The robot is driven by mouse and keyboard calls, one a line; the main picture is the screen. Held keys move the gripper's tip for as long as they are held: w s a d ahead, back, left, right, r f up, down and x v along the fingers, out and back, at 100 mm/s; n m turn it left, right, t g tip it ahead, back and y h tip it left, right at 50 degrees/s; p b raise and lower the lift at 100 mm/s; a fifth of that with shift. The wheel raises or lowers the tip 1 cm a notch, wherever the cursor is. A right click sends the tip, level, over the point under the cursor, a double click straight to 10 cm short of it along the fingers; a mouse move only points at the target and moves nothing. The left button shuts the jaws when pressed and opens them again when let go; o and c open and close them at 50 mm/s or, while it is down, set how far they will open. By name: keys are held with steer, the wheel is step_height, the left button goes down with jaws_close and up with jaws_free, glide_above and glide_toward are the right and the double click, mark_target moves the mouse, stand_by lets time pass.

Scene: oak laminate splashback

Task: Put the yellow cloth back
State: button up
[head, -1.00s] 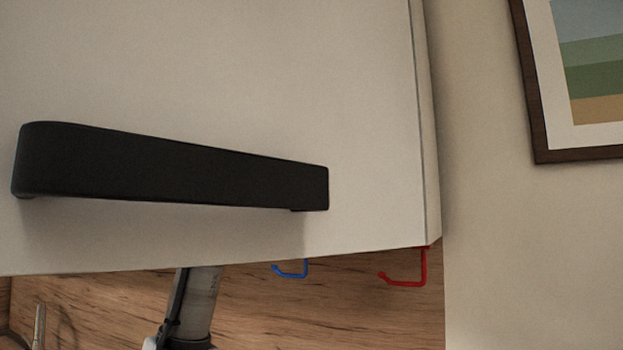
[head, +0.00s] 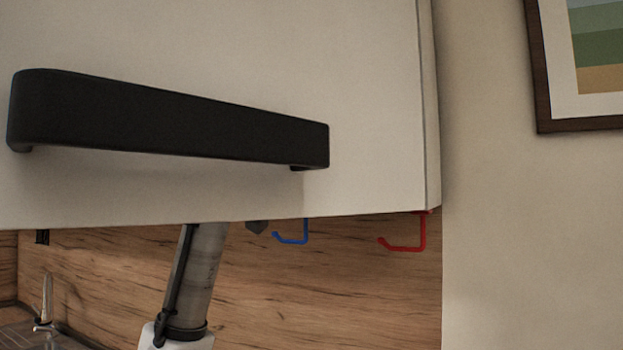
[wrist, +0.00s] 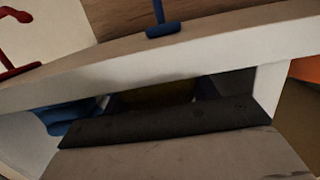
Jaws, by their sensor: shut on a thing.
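In the wrist view a dark yellow-olive patch (wrist: 157,93), which I take for the yellow cloth, shows in shadow at the middle. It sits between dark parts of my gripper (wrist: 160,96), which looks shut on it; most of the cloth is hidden. In the head view the cloth and gripper are not clearly visible, with my arm rising behind the cabinet's lower edge. A blue hook (head: 292,238) and a red hook (head: 408,243) hang empty under the cabinet; they also show in the wrist view, blue (wrist: 161,20) and red (wrist: 17,40).
A white cabinet door (head: 370,110) with a black handle (head: 170,120) fills much of the head view. Below it are a wooden splashback (head: 330,300) and a tap (head: 46,300). A framed picture (head: 540,80) hangs at right. A blue object (wrist: 65,118) shows in the wrist view.

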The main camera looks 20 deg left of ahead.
steer(key=shift+f+b, duration=0.35)
steer(key=shift+f, duration=0.15)
steer(key=o, duration=1.1)
steer(key=shift+c, duration=0.2)
